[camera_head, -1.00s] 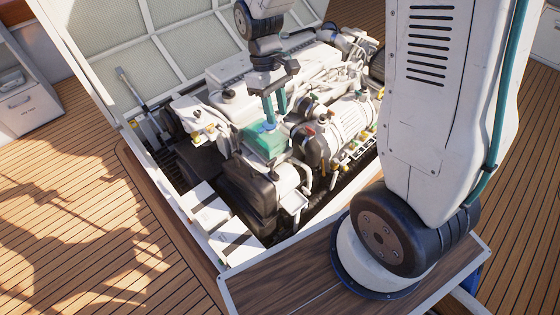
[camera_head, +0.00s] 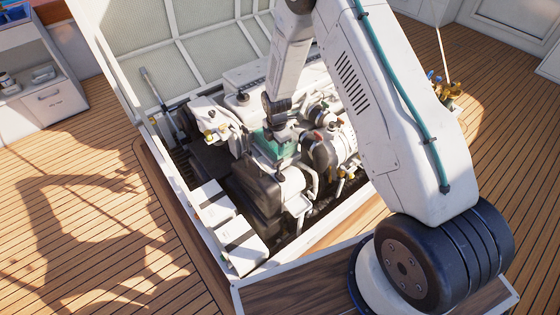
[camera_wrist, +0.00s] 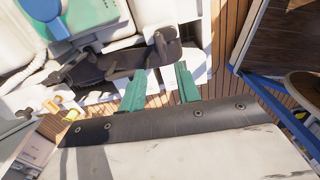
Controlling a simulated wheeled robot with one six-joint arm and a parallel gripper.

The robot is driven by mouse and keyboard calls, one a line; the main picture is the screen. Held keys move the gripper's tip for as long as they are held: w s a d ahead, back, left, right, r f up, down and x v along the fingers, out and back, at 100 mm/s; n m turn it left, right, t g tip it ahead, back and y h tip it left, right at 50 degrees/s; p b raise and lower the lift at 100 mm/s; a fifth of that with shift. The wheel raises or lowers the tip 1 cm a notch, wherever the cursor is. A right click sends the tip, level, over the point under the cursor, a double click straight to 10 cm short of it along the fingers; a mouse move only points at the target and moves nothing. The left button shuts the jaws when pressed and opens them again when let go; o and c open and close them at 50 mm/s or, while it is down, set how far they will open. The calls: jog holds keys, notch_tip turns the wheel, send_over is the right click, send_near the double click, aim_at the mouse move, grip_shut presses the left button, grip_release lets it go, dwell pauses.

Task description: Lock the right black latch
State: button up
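The engine (camera_head: 262,185) sits in the open hatch. A teal cover (camera_head: 285,150) lies on it, partly hidden by my arm. My gripper (camera_head: 279,135) is low over this cover; its fingertips cannot be made out in the head view. A black latch-like piece (camera_wrist: 110,64) lies just beyond the fingertips, beside a teal surface (camera_wrist: 92,14). I cannot tell whether the fingers touch it, or whether it is the right latch.
The raised hatch lid (camera_head: 140,45) stands behind the engine. The pale hatch frame (camera_head: 180,205) surrounds the opening. Engine hoses and fittings (camera_head: 213,133) crowd the space around my gripper. A cabinet (camera_head: 45,100) stands at left. The wooden deck (camera_head: 80,220) on the left is clear.

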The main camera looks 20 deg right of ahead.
aim_at(278, 161)
jog(key=shift+d+f, duration=0.25)
jog(key=shift+f, duration=0.2)
notch_tip(278, 161, down, 7)
jog(key=shift+r, duration=0.1)
grip_shut()
